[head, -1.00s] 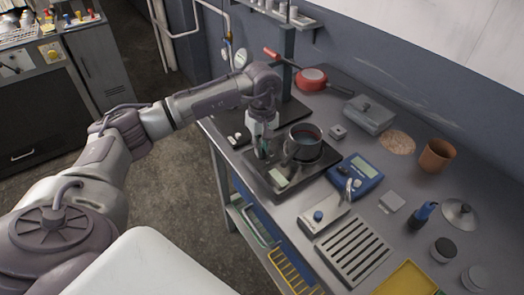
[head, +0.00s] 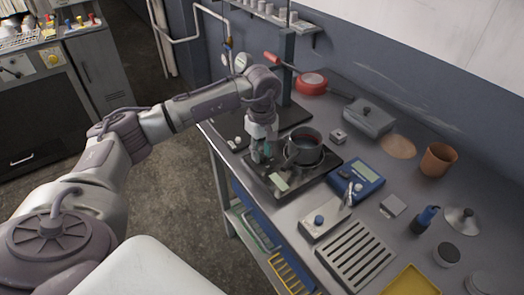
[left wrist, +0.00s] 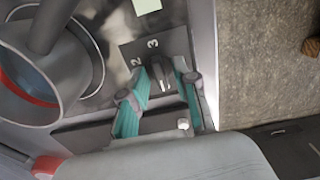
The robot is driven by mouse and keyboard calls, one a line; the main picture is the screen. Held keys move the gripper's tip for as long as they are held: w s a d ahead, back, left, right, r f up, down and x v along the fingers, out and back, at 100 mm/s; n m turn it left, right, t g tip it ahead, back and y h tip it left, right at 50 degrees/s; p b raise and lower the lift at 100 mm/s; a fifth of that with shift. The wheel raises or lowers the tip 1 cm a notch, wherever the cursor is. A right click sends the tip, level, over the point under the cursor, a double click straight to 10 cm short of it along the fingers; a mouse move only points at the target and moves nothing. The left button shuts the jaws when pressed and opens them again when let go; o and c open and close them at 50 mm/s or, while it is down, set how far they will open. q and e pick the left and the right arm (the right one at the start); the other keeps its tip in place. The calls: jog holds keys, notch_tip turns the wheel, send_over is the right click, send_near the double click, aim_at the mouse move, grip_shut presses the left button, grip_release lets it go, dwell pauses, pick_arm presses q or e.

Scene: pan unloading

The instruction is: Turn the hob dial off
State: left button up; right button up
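The hob (head: 318,179) is a dark flat unit on the steel bench, with a grey pan (head: 304,150) on it. The hob dial (left wrist: 164,73) is a dark knob beside the printed numbers 2 and 3 in the left wrist view. My left gripper (head: 264,158) points down at the hob's left front corner. In the left wrist view its teal fingers (left wrist: 161,76) stand on either side of the dial, apart, with small gaps seeming to show beside it. In the head view the arm and fingers hide the dial. My right gripper is out of view.
The pan stands close beside my left gripper, its rim (left wrist: 62,75) near the fingers. Open floor lies left of the bench edge.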

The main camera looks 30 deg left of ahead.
aim_at(262, 154)
pick_arm(q)
jog(key=shift+r, duration=0.1)
notch_tip(262, 154, up, 12)
dwell(0.6)
dwell(0.5)
